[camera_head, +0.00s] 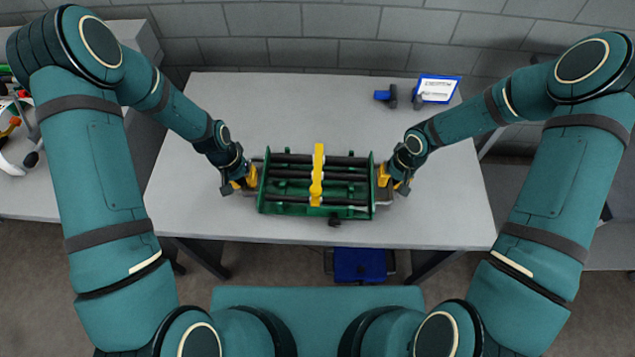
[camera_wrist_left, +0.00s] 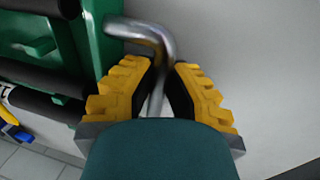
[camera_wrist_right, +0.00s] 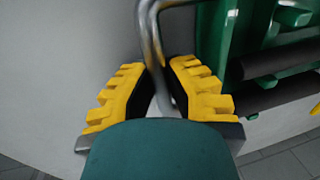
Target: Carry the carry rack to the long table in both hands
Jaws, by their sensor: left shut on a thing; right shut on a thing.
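The carry rack (camera_head: 280,208) is a green frame with dark rods and a yellow upright piece across its middle. In the head view it is at the front middle of the long table (camera_head: 300,110); I cannot tell whether it touches the top. My left gripper (camera_head: 243,182) is shut on the metal handle at the rack's left end, and the bent handle (camera_wrist_left: 150,35) shows between its yellow fingers. My right gripper (camera_head: 391,183) is shut on the handle at the right end, whose bar (camera_wrist_right: 152,40) runs between its fingers. The rack looks level.
A blue-framed sign (camera_head: 436,89) and a blue and dark tool (camera_head: 385,95) are at the table's back right. A blue bin (camera_head: 360,264) is below the front edge. Another surface with tools (camera_head: 20,130) is at the left.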

